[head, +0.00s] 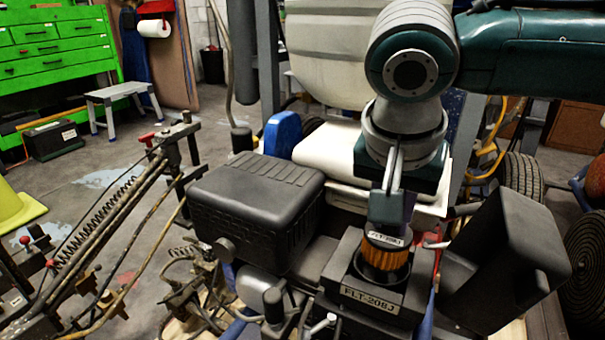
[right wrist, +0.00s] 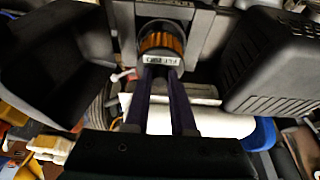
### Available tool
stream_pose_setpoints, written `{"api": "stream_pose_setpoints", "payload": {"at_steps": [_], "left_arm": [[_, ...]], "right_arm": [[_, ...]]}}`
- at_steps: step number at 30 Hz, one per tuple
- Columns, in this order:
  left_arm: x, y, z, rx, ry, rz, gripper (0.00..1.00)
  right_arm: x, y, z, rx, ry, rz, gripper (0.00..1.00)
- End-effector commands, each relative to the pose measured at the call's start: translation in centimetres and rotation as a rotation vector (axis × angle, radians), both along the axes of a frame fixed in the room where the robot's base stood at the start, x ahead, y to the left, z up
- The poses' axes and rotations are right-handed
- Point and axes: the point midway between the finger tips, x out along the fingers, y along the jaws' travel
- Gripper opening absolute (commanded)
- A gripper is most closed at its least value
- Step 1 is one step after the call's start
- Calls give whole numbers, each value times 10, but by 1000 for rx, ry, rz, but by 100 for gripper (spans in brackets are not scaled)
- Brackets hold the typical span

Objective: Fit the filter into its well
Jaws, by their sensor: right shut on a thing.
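The filter (head: 384,255) is a short orange pleated cylinder with a dark cap and a white label, partly readable. My right gripper (head: 391,212) comes down from above and is shut on the filter's top. In the right wrist view the fingers (right wrist: 162,78) reach the labelled edge of the filter (right wrist: 163,43). My left gripper is not in view.
A black ribbed cover (head: 256,205) stands left of the well. An open black box-shaped cover (head: 508,262) stands close on the right. A white seat-like part (head: 330,152) lies behind. Hoses and metal fittings (head: 190,280) crowd the lower left.

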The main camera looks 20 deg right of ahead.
Motion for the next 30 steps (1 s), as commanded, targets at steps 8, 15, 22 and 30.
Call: {"api": "stream_pose_setpoints", "payload": {"at_steps": [8, 15, 22, 30], "left_arm": [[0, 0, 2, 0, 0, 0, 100], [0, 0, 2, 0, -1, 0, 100], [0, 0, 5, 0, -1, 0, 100], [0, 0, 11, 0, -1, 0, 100]], "right_arm": [[0, 0, 0, 0, 0, 0, 0], [0, 0, 0, 0, 0, 1, 0], [0, 0, 1, 0, 0, 0, 0], [0, 0, 1, -1, 1, 0, 0]]}}
